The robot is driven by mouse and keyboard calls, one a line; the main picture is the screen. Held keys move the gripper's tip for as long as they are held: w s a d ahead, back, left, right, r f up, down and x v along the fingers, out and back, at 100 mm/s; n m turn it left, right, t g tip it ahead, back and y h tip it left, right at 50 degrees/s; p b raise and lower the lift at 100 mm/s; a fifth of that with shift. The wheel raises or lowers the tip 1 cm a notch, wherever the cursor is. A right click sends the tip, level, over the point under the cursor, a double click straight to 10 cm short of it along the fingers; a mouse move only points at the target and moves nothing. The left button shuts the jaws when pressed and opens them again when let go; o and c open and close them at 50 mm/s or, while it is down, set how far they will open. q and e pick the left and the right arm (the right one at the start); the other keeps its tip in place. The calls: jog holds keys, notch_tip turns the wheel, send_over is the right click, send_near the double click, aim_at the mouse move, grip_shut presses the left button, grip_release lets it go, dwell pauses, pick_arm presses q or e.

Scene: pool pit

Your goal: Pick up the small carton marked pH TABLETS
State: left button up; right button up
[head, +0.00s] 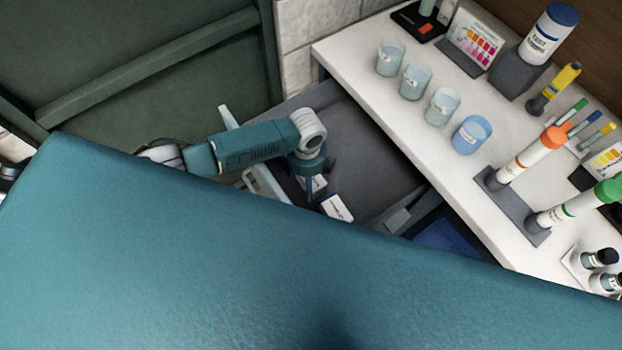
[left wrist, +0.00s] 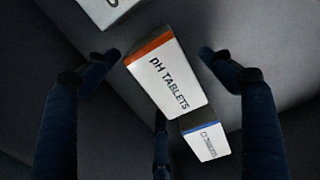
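The white pH TABLETS carton (left wrist: 168,82), with an orange band on one edge, lies in the left wrist view between the spread fingers of my left gripper (left wrist: 158,57). The fingers stand apart from its sides and hold nothing; one finger is partly hidden behind its lower edge. In the head view my left gripper (head: 312,172) points down into an open grey drawer (head: 360,145), over a white carton (head: 315,184). Its label is unreadable there. My right gripper is not in view.
A blue-banded carton (left wrist: 207,140) lies close by the pH TABLETS carton. Part of another white box (left wrist: 104,10) shows at top left. Beside the drawer, a white counter (head: 350,50) carries beakers, tubes and bottles. A large teal surface hides the head view's lower part.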

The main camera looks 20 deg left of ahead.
pick_arm(q)
jog(key=c, duration=1.1)
